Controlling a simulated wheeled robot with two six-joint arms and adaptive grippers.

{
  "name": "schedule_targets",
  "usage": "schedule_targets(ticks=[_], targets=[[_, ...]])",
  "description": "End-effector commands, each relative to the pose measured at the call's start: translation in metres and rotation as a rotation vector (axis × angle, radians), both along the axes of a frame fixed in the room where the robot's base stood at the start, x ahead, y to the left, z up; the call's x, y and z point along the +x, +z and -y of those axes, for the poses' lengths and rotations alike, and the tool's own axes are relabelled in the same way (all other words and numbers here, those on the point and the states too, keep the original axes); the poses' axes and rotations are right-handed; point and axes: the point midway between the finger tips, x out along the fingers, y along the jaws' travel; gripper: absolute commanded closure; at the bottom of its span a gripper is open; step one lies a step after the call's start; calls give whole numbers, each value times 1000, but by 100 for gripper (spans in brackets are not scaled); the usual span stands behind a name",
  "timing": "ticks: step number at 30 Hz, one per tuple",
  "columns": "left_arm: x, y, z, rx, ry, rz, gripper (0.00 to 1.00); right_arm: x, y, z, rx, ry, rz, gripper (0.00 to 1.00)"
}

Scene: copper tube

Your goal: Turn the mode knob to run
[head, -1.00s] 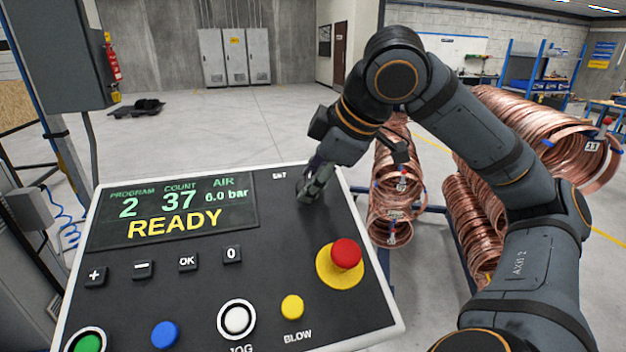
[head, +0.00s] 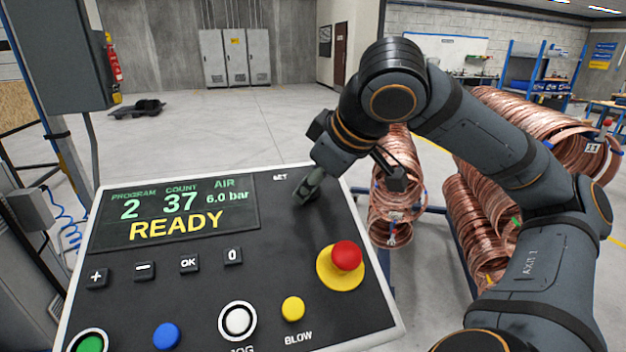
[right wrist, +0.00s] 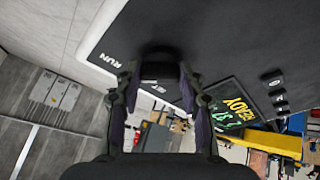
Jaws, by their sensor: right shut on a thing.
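The control panel (head: 290,262) fills the lower left of the head view, its screen reading READY. My right gripper (head: 306,192) reaches down to the panel's upper right, where it hides the knob in the head view. In the right wrist view, the dark mode knob (right wrist: 158,70) sits between the two fingertips of my right gripper (right wrist: 158,78), which is shut on it. A white RUN label (right wrist: 110,57) is left of the knob there, and a SET label (right wrist: 157,87) is just below it. The knob's pointer cannot be made out. My left gripper is not in view.
A red emergency button (head: 346,256) on a yellow base is below my right gripper. A yellow BLOW button (head: 292,308) and a white JOG button (head: 237,321) are nearer the front. Copper coils (head: 398,215) stand behind the panel's right edge.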

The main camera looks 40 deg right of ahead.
Motion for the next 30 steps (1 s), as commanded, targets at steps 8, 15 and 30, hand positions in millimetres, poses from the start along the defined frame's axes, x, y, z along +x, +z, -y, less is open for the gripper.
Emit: schedule_targets(ticks=[8, 15, 30], targets=[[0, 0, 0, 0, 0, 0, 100, 0, 1, 0, 0, -1, 1, 57], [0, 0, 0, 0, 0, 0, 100, 0, 0, 0, 0, 0, 0, 38], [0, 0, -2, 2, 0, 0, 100, -13, 15, 1, -9, -4, -5, 38]])
